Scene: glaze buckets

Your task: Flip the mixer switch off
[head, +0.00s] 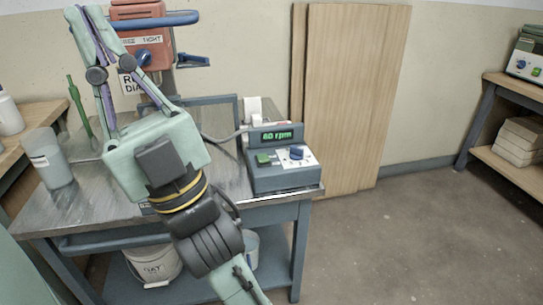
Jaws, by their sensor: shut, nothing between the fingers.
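The grey mixer control box (282,178) stands at the right end of the metal-topped bench. Its display (278,136) is lit and reads "60 rpm". A green switch (264,160) is on the left of its sloped face, and a blue knob (297,153) sits on a white dial to its right. The switch's exact tilt is too small to tell. My gripper (84,12) is shut and empty at the upper left, pointing up, well away from the box.
A red device (150,50) with a blue handle is behind my gripper. A grey cylinder (50,160) and a green upright tool (78,110) are at left. White buckets (153,262) stand below the bench (225,185). Wood panels (350,100) lean behind; floor at right is clear.

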